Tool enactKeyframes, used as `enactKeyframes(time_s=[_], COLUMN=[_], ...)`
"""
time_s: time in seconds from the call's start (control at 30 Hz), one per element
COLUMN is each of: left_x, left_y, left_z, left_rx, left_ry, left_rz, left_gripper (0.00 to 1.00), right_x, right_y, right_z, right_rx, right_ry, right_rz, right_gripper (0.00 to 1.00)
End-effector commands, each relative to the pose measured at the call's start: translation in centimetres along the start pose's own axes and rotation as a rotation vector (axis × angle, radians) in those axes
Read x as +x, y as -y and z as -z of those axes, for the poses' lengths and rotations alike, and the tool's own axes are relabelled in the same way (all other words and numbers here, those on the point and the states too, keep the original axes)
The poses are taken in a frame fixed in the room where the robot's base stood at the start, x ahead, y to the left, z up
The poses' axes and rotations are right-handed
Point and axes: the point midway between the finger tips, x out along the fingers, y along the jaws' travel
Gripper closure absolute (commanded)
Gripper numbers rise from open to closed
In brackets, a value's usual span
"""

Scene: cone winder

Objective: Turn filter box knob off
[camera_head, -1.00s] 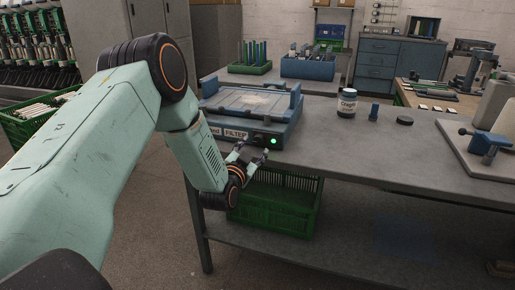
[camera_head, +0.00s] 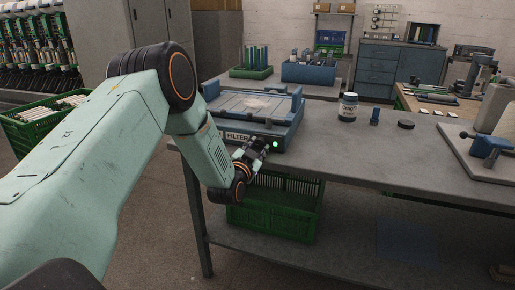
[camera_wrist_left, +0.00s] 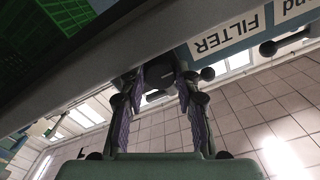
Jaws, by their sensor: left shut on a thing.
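The blue filter box (camera_head: 272,128) sits on the grey workbench, with a white FILTER label (camera_head: 238,136) and a lit green lamp (camera_head: 275,144) on its front. The label also shows, upside down, in the left wrist view (camera_wrist_left: 222,37). My left gripper (camera_head: 258,147) is at the box front, just left of the lamp. In the left wrist view my left gripper (camera_wrist_left: 160,88) is shut on a dark knob (camera_wrist_left: 157,96) between its fingertips. The gripper largely hides this knob in the head view. My right gripper is not in view.
The workbench (camera_head: 350,160) extends to the right, with a jar (camera_head: 347,108), a small blue cylinder (camera_head: 375,116) and a dark disc (camera_head: 406,125). A green crate (camera_head: 275,215) stands on the shelf below. Another dark knob (camera_wrist_left: 268,48) is beside the labels.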

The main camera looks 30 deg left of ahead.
Motion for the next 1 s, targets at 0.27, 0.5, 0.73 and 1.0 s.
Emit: enactKeyframes(time_s=[0.27, 0.5, 0.73, 1.0], left_x=[-0.01, -0.01, -0.01, 0.00], left_y=[-0.07, -0.07, -0.10, -0.15], left_z=[0.06, 0.07, 0.08, 0.10], left_rx=[0.001, -0.035, -0.166, -0.412], left_ry=[-0.002, -0.002, -0.002, -0.002], left_rz=[-0.002, -0.002, -0.002, -0.002], left_gripper=[1.00, 1.00, 1.00, 1.00], right_x=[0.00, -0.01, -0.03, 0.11], right_y=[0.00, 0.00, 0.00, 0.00], right_z=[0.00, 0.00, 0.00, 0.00], right_rx=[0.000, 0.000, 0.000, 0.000], right_ry=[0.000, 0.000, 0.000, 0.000], right_rz=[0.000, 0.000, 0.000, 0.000], right_gripper=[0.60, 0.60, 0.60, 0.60])
